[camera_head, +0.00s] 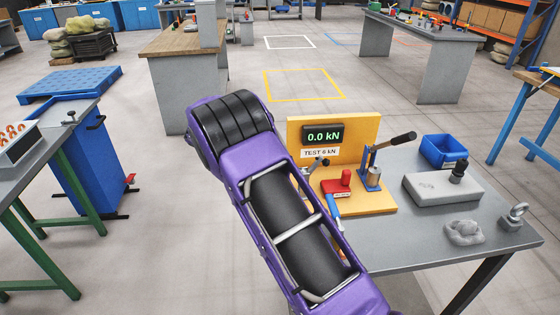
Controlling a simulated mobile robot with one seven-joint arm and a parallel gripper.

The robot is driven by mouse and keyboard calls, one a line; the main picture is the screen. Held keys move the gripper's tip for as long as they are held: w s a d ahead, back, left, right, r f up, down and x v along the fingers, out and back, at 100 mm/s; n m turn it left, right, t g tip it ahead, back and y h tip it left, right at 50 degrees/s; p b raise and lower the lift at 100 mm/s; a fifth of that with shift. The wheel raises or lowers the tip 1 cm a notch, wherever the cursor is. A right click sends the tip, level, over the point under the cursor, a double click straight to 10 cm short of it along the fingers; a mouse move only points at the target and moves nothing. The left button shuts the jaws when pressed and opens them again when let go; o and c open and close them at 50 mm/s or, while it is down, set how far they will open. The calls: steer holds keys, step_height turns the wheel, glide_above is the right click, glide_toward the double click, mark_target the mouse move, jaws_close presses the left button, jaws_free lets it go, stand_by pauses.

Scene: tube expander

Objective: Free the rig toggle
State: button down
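The yellow test rig (372,203) stands on the grey bench, with a display reading 0.0 kN (323,135) and a label "TEST 6 kN" on its back panel. A lever with a dark grip (402,138) rises from a blue post with a metal cylinder (373,177) and slants up to the right. Left of it sit a red block (336,184) and a blue-and-white bar (333,206). A small dark-knobbed metal part (318,163) shows beside my arm. I cannot tell which part is the toggle. My purple arm hides the rig's left side. My gripper is not visible.
On the bench (420,243) right of the rig are a blue bin (443,151), a grey block with a black knob (441,189), a grey lump (464,232) and a metal eye fitting (513,217). Another green-legged table (35,175) and a blue cabinet stand left.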

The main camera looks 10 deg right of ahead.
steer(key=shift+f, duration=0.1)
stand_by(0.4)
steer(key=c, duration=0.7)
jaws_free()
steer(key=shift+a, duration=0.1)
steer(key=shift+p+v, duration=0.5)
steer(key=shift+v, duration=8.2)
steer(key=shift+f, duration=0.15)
